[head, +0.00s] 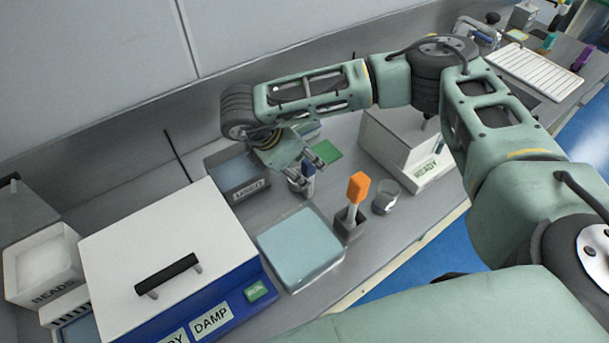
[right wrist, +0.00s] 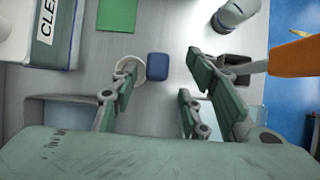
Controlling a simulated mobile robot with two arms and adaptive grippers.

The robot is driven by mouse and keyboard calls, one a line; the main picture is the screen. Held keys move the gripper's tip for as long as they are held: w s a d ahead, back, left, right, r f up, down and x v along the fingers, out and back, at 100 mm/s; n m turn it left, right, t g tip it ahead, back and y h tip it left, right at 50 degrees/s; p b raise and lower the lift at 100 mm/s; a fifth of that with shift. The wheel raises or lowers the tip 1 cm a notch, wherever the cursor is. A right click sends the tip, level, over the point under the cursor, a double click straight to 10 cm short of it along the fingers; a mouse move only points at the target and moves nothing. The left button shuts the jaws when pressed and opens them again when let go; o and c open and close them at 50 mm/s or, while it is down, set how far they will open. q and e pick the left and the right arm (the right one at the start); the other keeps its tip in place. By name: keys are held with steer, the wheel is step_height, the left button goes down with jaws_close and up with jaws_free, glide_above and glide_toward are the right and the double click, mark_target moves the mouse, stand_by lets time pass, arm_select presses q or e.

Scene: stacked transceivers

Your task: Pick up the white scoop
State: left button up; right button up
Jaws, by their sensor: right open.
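A tool with an orange handle and a white shaft (head: 353,215) stands tilted in a small dark holder (head: 349,226). It may be the white scoop; its lower end is hidden in the holder. In the right wrist view its white shaft (right wrist: 258,67) runs right from the dark holder (right wrist: 234,62) to the orange handle (right wrist: 296,62). My right gripper (head: 314,174) is open and empty, to the left of this tool and apart from it. A blue-topped item (right wrist: 157,66) and a small pale cup (right wrist: 131,67) show between its fingers. My left gripper is not in view.
A clear beaker (head: 386,198) stands right of the holder. A pale blue-topped box (head: 299,245) lies in front. A bin marked USED (head: 249,192), a READY box (head: 424,170) and a large white-lidded box (head: 160,235) stand around. A green square (head: 326,151) lies behind.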

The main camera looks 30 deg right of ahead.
mark_target(309, 169)
steer(key=shift+p+x, duration=0.9)
steer(key=shift+x, duration=0.15)
steer(key=shift+p+x, duration=0.35)
steer(key=shift+x, duration=0.85)
steer(key=shift+w+f, duration=0.15)
steer(key=shift+f, duration=0.15)
steer(key=shift+c, duration=1.4)
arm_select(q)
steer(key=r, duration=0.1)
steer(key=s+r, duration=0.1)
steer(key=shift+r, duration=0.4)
arm_select(e)
jaws_close()
